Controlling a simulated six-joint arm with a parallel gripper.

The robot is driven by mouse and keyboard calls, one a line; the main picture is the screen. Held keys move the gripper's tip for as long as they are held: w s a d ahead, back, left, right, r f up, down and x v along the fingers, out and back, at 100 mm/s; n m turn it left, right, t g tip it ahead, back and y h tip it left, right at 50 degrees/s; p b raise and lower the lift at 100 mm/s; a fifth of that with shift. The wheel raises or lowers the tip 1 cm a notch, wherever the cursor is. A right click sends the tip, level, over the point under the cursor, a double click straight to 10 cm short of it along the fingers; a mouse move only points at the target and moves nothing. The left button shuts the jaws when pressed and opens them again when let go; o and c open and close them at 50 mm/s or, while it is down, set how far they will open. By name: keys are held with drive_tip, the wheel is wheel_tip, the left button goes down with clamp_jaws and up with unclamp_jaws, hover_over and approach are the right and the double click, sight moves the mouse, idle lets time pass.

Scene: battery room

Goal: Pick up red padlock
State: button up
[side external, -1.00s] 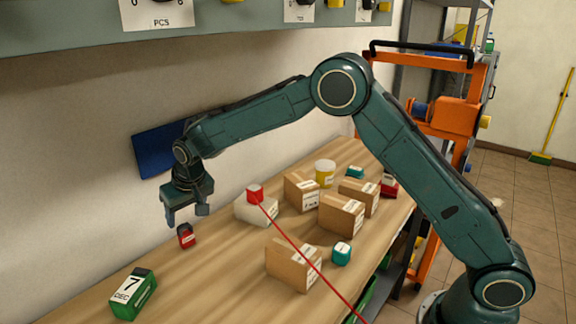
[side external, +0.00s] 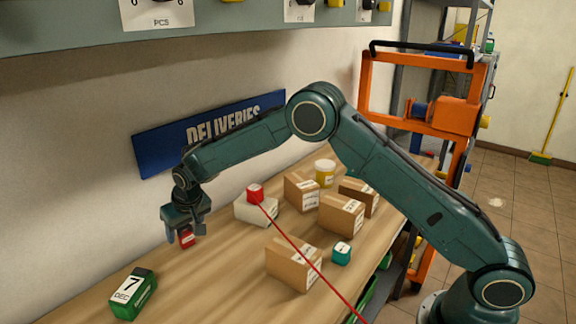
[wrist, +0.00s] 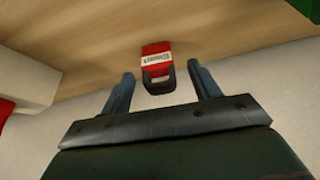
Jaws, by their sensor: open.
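The red padlock (side external: 187,239) sits on the wooden workbench at the left, near the wall. In the wrist view the padlock (wrist: 156,55) shows a red body, a white label and a dark shackle that points toward my gripper. My gripper (side external: 187,233) is open above it, pointing down, and partly hides it in the side view. In the wrist view my gripper (wrist: 160,72) has one finger on each side of the shackle, with gaps to both. The red body lies a little beyond the fingertips.
A green date box (side external: 133,294) stands to the front left. To the right are a white box (side external: 257,213) with a red block (side external: 255,193) on it, several cartons (side external: 293,264) and a teal block (side external: 341,253). A thin red line crosses the bench. The wall is close behind.

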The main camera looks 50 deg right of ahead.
drive_tip(key=shift+w+f, duration=0.25)
drive_tip(key=shift+f, duration=0.3)
drive_tip(key=c, duration=1.1)
drive_tip(key=shift+r, duration=0.1)
wheel_tip(320, 180, up, 20)
idle(0.6)
